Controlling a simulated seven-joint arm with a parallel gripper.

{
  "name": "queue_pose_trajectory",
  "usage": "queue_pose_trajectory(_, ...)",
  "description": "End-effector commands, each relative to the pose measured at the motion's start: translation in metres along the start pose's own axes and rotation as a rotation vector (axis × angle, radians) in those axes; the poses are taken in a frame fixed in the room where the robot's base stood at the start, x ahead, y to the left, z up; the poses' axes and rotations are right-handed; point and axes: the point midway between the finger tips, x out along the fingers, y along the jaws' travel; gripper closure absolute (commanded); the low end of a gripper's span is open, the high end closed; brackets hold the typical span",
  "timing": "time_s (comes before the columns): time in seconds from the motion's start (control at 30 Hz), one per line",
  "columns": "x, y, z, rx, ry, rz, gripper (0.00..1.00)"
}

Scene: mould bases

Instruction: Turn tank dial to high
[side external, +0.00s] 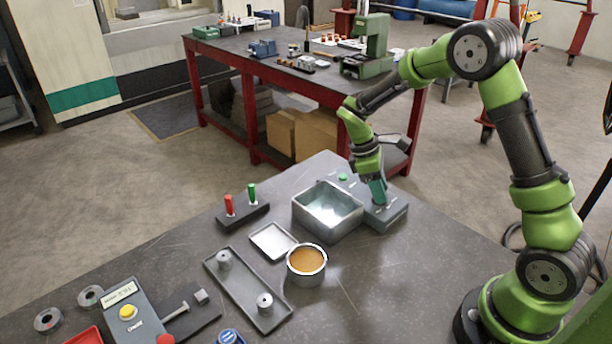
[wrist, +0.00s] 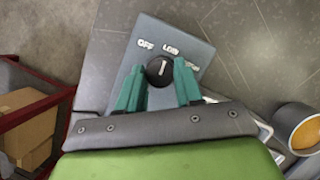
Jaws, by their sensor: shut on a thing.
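The tank (side external: 318,222) is an open grey metal basin on the near table. The grey control box (side external: 396,214) adjoins its right side. In the wrist view the box's panel (wrist: 128,62) carries the labels OFF, LOW and a third one partly hidden by a finger. The black round dial (wrist: 157,78) has a white pointer line, close to upright in the picture and toward the LOW side. My gripper (side external: 378,192) points down at the box, its teal fingers on both sides of the dial and shut on it. In the side view my fingers hide the dial.
The table's right part is clear.

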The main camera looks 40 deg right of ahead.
Motion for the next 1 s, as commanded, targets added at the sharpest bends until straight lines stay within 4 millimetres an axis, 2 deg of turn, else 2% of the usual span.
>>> queue_pose_trajectory(1.0, -0.0004, 0.0053, 0.0024, 0.853, 0.003, -0.355, 0.95)
